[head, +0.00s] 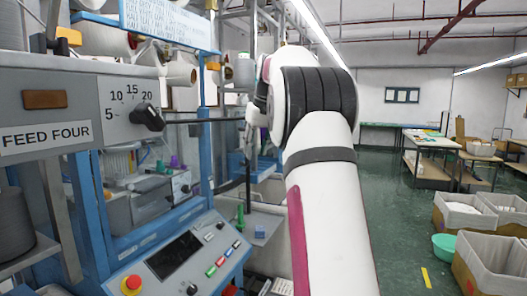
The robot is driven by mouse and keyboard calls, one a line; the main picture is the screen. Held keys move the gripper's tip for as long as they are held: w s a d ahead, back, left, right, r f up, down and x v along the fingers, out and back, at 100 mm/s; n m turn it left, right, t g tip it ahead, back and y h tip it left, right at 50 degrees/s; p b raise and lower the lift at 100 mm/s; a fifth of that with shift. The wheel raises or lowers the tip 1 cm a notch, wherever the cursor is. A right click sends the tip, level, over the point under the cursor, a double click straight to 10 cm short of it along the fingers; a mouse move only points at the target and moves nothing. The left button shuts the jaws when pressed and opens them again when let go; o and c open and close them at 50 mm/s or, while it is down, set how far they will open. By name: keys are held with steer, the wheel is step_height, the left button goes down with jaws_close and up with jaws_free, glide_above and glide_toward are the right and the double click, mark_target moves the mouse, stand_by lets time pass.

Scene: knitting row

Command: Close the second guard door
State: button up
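No part in the head view can be named with certainty as the second guard door. A thin dark bar (205,121) runs level from near the dial towards my arm, and a dark upright bar (248,185) drops below its right end. These may be edges of a guard door frame, but I cannot tell. My white arm fills the middle of the view and hides what is behind it. My gripper (250,135) shows only in part at the arm's left side, close to the bars' corner. Its fingers are too small and covered to read, and contact is unclear.
A blue-framed knitting machine stands at left, with a FEED FOUR dial box (75,105) close by. Its sloped control panel (180,255) has a red stop button (131,283). Grey-lined crates (492,262) and a green basin (445,246) stand right. Green floor lies open between.

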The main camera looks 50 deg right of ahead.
steer(key=shift+s+a, duration=0.25)
steer(key=shift+s, duration=0.5)
steer(key=shift+s+a, duration=0.3)
steer(key=shift+s, duration=0.4)
steer(key=shift+s+a, duration=0.25)
steer(key=shift+s, duration=0.5)
steer(key=shift+c, duration=0.3)
